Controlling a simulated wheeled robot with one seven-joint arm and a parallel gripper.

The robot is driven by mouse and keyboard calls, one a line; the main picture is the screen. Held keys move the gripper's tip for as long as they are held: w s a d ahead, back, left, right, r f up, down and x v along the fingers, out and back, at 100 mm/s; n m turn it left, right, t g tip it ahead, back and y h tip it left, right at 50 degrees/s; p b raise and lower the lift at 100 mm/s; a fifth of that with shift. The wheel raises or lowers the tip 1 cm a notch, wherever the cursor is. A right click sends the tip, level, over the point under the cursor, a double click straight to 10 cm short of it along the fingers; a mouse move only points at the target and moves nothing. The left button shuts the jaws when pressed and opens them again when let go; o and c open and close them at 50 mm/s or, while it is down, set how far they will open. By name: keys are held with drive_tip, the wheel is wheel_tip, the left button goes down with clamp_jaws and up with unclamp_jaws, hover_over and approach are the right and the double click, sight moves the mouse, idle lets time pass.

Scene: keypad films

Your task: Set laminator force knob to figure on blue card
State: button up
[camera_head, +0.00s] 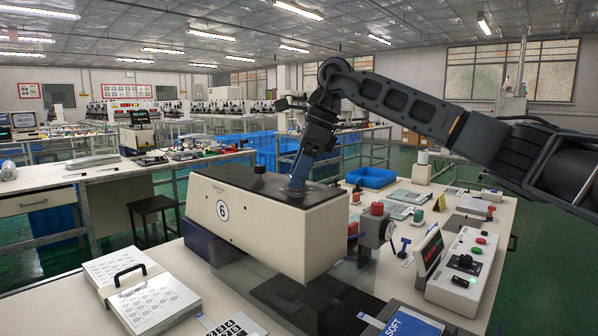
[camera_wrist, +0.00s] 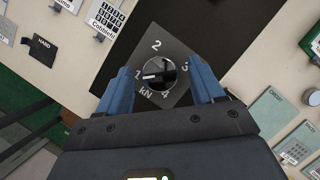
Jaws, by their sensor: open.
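The cream laminator (camera_head: 265,220), marked 6, stands on the bench in the head view. Its force knob (camera_wrist: 160,73) sits on a dark plate (camera_wrist: 160,45) with figures 1 to 4 and "kN" in the wrist view. The knob's white mark points left, towards the 1. My gripper (camera_head: 297,183) is over the laminator's top; in the wrist view its blue fingers (camera_wrist: 160,79) are open, one on each side of the knob. Whether they touch it I cannot tell. A blue card (camera_head: 405,324) reading "SOFT" lies at the bottom edge of the head view; no figure on it is legible.
A dark card reading "HARD" (camera_wrist: 42,47) lies on the bench in the wrist view. A white keypad panel with a black handle (camera_head: 140,290) is at front left. A control box with coloured buttons (camera_head: 465,268) and a red display (camera_head: 429,252) stand to the right.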

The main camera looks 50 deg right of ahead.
drive_tip(key=shift+c, duration=0.3)
drive_tip(key=c, duration=1)
drive_tip(key=shift+f+m+b, duration=0.1)
drive_tip(key=shift+m+b, duration=0.2)
drive_tip(key=shift+m, duration=0.1)
drive_tip(key=m+h+b, duration=0.1)
drive_tip(key=m, duration=0.1)
drive_tip(key=shift+m+t+b, duration=0.4)
drive_tip(key=m+h+b, duration=0.1)
drive_tip(key=m+b, duration=0.1)
drive_tip(key=m+h+b, duration=0.1)
drive_tip(key=m+b, duration=0.1)
drive_tip(key=m, duration=0.1)
drive_tip(key=shift+s+a+f+t, duration=0.1)
drive_tip(key=shift+a+t, duration=0.1)
drive_tip(key=shift+t, duration=0.2)
drive_tip(key=m+h+b, duration=0.1)
drive_tip(key=m+b, duration=0.1)
drive_tip(key=m, duration=0.1)
drive_tip(key=m+h+b, duration=0.1)
drive_tip(key=m+b, duration=0.1)
drive_tip(key=shift+a+m, duration=0.15)
drive_tip(key=shift+m, duration=0.25)
drive_tip(key=shift+m+g+h+b, duration=0.55)
drive_tip(key=shift+m+b, duration=0.4)
drive_tip(key=shift+m, duration=0.65)
